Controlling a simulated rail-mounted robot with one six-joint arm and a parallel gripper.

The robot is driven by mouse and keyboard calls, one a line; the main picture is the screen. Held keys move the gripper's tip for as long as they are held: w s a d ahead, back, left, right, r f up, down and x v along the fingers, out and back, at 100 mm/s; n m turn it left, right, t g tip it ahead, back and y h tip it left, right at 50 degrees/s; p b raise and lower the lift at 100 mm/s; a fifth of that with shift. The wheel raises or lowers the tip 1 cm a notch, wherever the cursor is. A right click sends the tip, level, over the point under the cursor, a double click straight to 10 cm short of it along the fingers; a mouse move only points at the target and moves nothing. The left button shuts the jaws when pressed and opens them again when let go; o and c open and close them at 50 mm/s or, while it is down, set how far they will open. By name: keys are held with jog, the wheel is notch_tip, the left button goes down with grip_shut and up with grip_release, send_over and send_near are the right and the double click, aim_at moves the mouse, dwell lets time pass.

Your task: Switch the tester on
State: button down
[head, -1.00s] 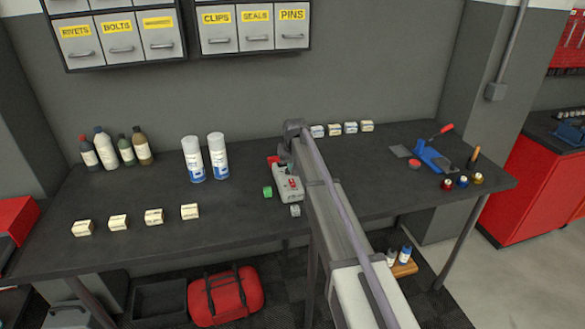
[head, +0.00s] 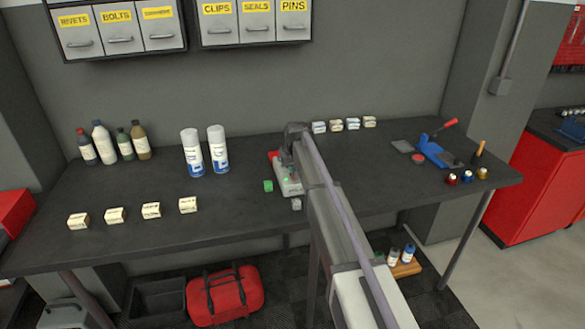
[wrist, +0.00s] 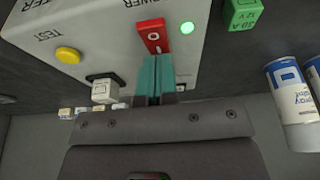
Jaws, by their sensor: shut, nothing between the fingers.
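The tester (wrist: 105,30) is a light grey box; it also shows in the head view (head: 291,189), partly behind my arm. In the wrist view its red POWER rocker switch (wrist: 152,37) carries a 0 and I mark. A round lamp (wrist: 187,28) beside the switch glows green. A yellow TEST button (wrist: 68,55) is on the same face. My gripper (wrist: 155,62) is shut and empty, its teal fingertips right at the edge of the red switch. I cannot tell whether they touch it.
Several small boxes (head: 352,124) line the back of the bench.

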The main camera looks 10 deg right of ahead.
jog(key=shift+s+r+p, duration=0.2)
jog(key=shift+s+p, duration=0.1)
jog(key=shift+s, duration=0.5)
jog(key=shift+w, duration=0.1)
jog(key=s+p+v, duration=0.1)
jog(key=p+v, duration=1.1)
jog(key=v, duration=0.1)
jog(key=shift+s+r+p, duration=0.2)
jog(key=shift+s+p, duration=0.05)
jog(key=shift+p, duration=0.15)
jog(key=shift+d, duration=0.15)
